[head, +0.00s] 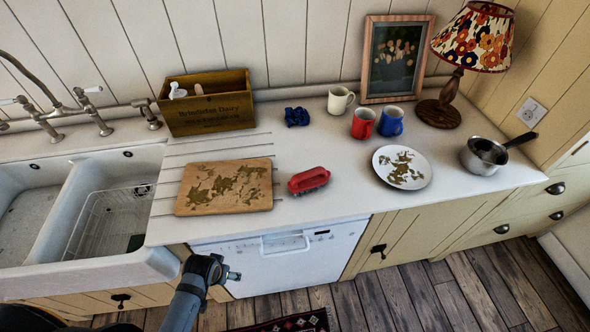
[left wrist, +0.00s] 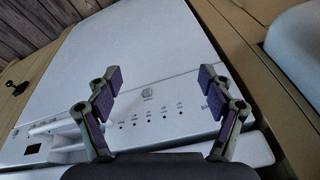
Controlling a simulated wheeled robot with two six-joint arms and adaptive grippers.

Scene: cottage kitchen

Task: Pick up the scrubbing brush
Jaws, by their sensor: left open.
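The scrubbing brush (head: 308,180) has a red back and dark bristles. It lies on the white worktop near the front edge, just right of the wooden board, in the head view. My left gripper (head: 234,276) is low in front of the dishwasher, below the worktop edge and to the left of the brush. In the left wrist view my left gripper (left wrist: 158,85) is open and empty, with the white dishwasher front behind its fingers. The brush does not show in the left wrist view. My right gripper is in neither view.
A stained wooden board (head: 225,207) lies left of the brush and a stained plate (head: 424,172) right of it. Mugs (head: 363,124), a blue object (head: 297,117), a wooden box (head: 208,124) and a saucepan (head: 484,156) stand around. The sink (head: 45,262) is at left; the dishwasher (head: 280,265) is below.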

